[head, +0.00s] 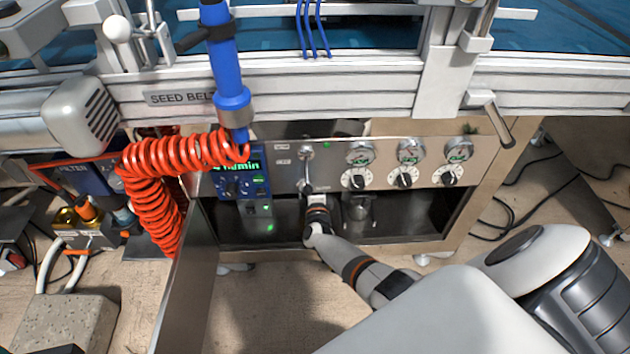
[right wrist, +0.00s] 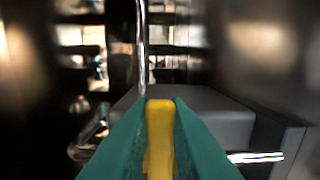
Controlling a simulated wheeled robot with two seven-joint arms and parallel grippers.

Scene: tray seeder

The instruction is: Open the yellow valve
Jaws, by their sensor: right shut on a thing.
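The yellow valve handle (right wrist: 160,135) shows upright in the right wrist view, between the green fingers of my right gripper (right wrist: 160,112). The fingers press on it from both sides. A thin metal pipe rises above the handle. In the head view my right arm reaches into the open cabinet (head: 400,240) under the control panel. My right gripper (head: 317,202) is at the panel's lower edge there, and the yellow handle cannot be made out in that view. My left gripper is not in view.
The metal panel (head: 325,170) carries gauges and black knobs (head: 404,179). A blue controller (head: 240,180) sits left of my gripper. The open cabinet door (head: 187,285) stands at left. A coiled red hose (head: 160,190) hangs beside it. Cables lie on the floor at right.

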